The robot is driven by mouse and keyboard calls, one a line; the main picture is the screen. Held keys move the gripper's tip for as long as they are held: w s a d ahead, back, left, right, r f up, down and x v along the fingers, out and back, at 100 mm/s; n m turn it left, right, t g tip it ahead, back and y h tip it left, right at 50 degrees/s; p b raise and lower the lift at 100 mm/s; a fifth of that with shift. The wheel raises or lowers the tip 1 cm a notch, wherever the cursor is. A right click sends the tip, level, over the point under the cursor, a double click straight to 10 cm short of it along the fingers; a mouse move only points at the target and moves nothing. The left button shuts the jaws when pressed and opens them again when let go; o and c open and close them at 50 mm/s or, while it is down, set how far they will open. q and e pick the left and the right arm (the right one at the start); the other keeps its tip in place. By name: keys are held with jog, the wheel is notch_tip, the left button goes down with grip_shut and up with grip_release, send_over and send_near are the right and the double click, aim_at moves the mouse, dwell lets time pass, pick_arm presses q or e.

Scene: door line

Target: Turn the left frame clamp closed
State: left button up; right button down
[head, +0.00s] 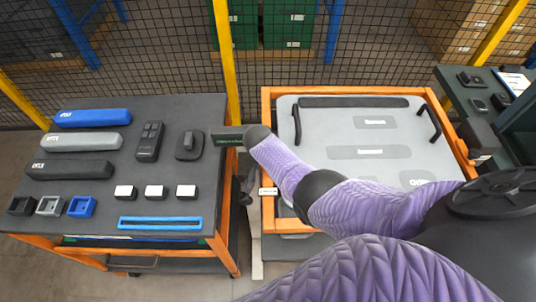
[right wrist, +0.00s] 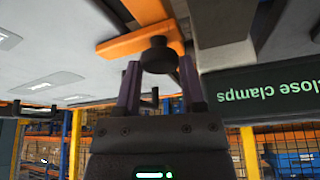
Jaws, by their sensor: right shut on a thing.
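In the head view the door panel (head: 355,125) lies flat, grey with black handles, in an orange frame (head: 268,110). My purple right arm crosses its lower left part to the frame's left side. The arm hides the left clamp and my right gripper there. In the right wrist view my right gripper (right wrist: 159,62) has its two purple fingers on either side of a round black knob (right wrist: 158,42), shut on it. The knob sits against an orange bar (right wrist: 120,45); how far the clamp is turned I cannot tell. My left gripper is not in view.
A dark sign reading "Close Clamps" (right wrist: 262,90) is close beside the gripper; it shows in the head view (head: 226,137). A dark table (head: 100,180) with handles and small blocks stands left. A dark block (head: 478,138) sits at the frame's right side. A mesh fence is behind.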

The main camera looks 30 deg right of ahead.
jog(key=shift+c, duration=1)
grip_release()
jog(key=p+v, duration=0.6)
jog(key=v, duration=0.4)
